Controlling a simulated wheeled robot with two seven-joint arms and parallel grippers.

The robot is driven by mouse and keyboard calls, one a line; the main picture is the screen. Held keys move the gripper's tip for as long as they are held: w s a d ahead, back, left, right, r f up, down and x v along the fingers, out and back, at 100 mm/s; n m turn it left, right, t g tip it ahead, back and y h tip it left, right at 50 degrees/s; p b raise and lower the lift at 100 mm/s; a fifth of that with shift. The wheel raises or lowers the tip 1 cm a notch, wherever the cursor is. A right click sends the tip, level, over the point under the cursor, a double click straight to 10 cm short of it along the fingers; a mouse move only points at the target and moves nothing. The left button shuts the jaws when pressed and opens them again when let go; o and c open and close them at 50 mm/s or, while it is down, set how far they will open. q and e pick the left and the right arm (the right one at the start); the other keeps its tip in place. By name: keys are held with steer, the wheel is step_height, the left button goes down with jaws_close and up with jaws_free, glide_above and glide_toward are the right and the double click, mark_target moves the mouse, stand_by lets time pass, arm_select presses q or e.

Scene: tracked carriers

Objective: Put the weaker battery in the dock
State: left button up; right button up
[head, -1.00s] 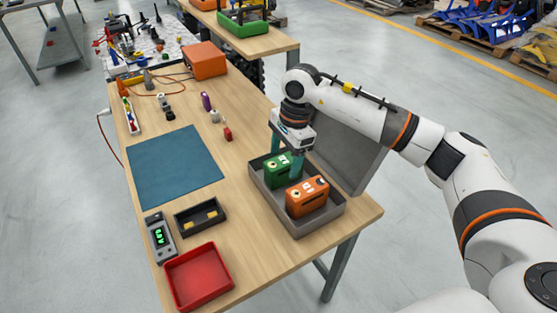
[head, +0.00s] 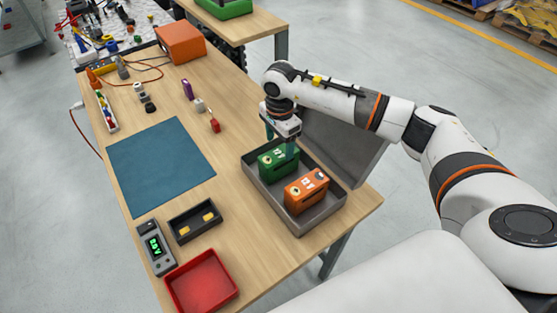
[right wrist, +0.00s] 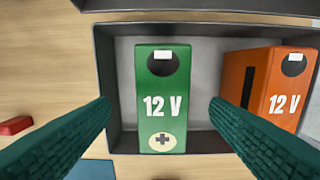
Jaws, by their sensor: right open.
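A green battery (head: 272,165) stands in a grey tray (head: 299,230), beside an orange battery (head: 306,192). In the right wrist view the green battery (right wrist: 160,95) and the orange battery (right wrist: 262,85) are both marked 12 V. My right gripper (head: 280,143) is open over the green battery. Its teal fingers (right wrist: 160,115) lie to either side of it, with gaps showing. A black open box with yellow contacts (head: 195,220), which looks like the dock, holds no battery. A meter with a green display (head: 156,247) lies beside it; its digits are hard to read. My left gripper is out of view.
A red tray (head: 201,282) is at the table's near end. A blue mat (head: 160,165) lies flat and bare. A grey panel (head: 345,145) stands behind the battery tray. Small parts and an orange case (head: 181,43) are further back.

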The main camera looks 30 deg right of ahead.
mark_target(278, 153)
steer(key=f, duration=0.2)
steer(key=f+p, duration=0.1)
steer(key=shift+s+a+f, duration=0.2)
steer(key=shift+f, duration=0.6)
steer(key=shift+c, duration=1.4)
jaws_close()
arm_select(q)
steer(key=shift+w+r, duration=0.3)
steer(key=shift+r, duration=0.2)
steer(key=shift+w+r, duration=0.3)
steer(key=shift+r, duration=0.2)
arm_select(e)
steer(key=shift+w+r, duration=0.15)
